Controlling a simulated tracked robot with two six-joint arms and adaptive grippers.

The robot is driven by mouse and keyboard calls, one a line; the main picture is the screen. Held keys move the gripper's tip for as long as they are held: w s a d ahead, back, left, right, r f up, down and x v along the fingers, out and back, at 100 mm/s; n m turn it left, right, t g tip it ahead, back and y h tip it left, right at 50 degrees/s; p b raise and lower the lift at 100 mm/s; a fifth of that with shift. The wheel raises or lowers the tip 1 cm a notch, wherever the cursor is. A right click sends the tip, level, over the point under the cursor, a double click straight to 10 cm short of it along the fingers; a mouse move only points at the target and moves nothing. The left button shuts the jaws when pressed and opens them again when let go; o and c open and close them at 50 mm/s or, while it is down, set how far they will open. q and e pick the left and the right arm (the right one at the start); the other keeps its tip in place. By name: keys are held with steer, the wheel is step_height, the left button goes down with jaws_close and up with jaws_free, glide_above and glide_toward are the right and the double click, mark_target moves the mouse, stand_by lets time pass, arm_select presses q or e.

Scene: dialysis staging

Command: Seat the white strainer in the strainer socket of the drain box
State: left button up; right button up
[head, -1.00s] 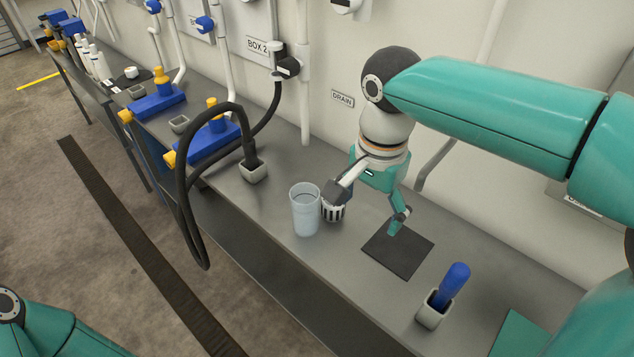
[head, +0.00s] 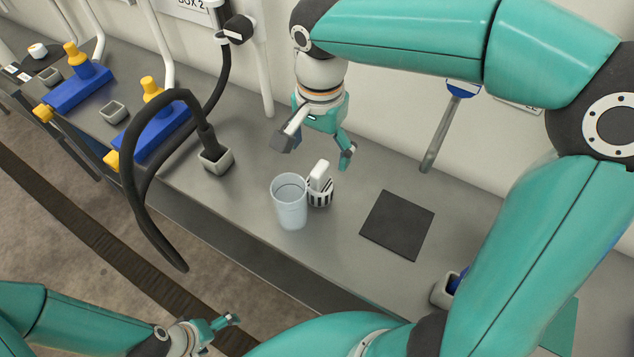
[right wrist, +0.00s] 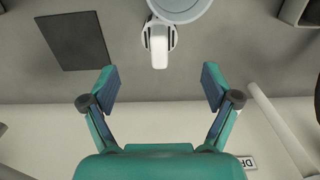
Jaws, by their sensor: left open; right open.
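The white strainer (head: 320,190), with dark slots and an upright white handle, stands on the grey bench right beside a clear cup (head: 290,203). I cannot tell whether they touch. It also shows in the right wrist view (right wrist: 159,45). My right gripper (head: 314,152) is open and empty, above and behind the strainer toward the wall. In the right wrist view its spread fingers (right wrist: 158,82) have the strainer handle ahead of the gap between them. My left gripper (head: 222,328) is open, low at the front, away from the bench. I cannot make out the drain box or its socket.
A dark square mat (head: 397,225) lies right of the strainer on clear bench. A black hose (head: 140,190) loops from a small grey holder (head: 216,160). Blue blocks with yellow knobs (head: 152,130) stand at left. My right arm covers much of the right side.

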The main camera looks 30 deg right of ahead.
mark_target(320, 187)
step_height(320, 187, down, 12)
steer(key=shift+s+f, duration=0.1)
stand_by(0.5)
steer(key=c, duration=1.4)
steer(key=shift+r, duration=0.2)
step_height(320, 187, up, 20)
steer(key=shift+f+p, duration=0.1)
steer(key=shift+p, duration=0.3)
